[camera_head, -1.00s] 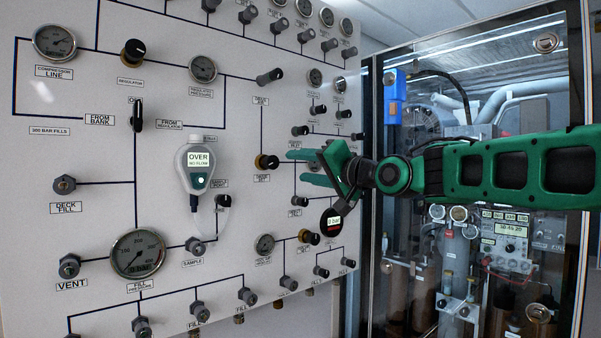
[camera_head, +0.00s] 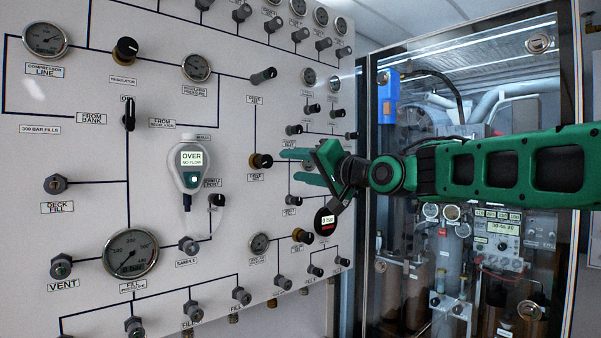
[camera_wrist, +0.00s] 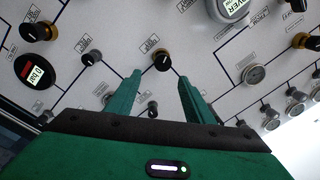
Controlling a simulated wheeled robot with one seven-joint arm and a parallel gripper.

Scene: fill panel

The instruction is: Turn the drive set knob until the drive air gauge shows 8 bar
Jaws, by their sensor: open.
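The drive set knob (camera_head: 261,161), black on a brass base, sticks out of the white panel. In the wrist view, the knob (camera_wrist: 162,61) shows between and beyond my fingertips. My gripper (camera_head: 290,166) is open and empty, with its two green fingers pointing at the knob; it also shows in the wrist view (camera_wrist: 160,77). I see no contact. A round black digital gauge with a red strip (camera_head: 327,221) reads 0 bar, below my gripper; it also shows in the wrist view (camera_wrist: 36,72). Its own label is not readable, so I cannot confirm its name.
Other knobs and fittings stick out around it, including a similar brass-based knob (camera_head: 303,236) lower right. A handheld meter (camera_head: 190,170) reading OVER, NO FLOW hangs to the left. A glass-fronted cabinet (camera_head: 470,85) stands right, behind my arm.

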